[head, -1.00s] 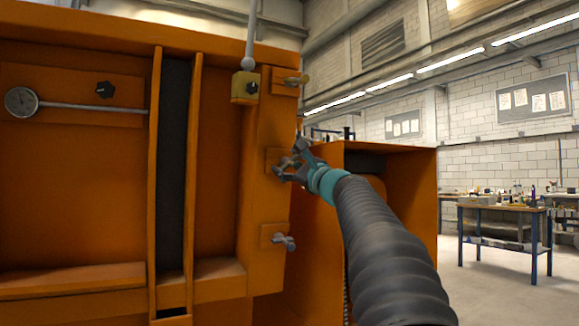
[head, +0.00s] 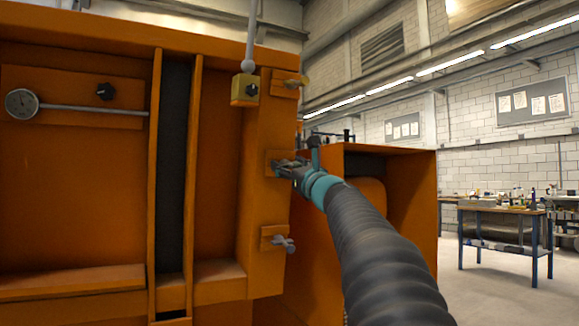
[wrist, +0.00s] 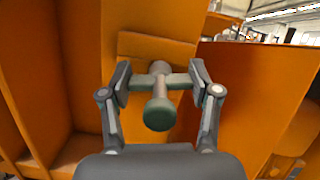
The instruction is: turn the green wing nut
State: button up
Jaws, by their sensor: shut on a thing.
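The wing nut with a dull grey-green tint (wrist: 158,112) sits on an orange mounting block (wrist: 150,45) in the wrist view. Its crossbar lies level in that picture, with a round-ended stem at its middle. My gripper (wrist: 160,82) is shut on it, one finger at each end of the crossbar. In the head view my gripper (head: 284,168) is at the middle block on the orange frame's right edge and hides most of that nut.
An orange box-like part (head: 400,160) stands close on the right. A blue workbench (head: 500,213) is far right, with open floor before it.

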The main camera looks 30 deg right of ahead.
jog(key=o, duration=1.2)
jog(key=shift+c, duration=0.2)
jog(key=v, duration=1.2)
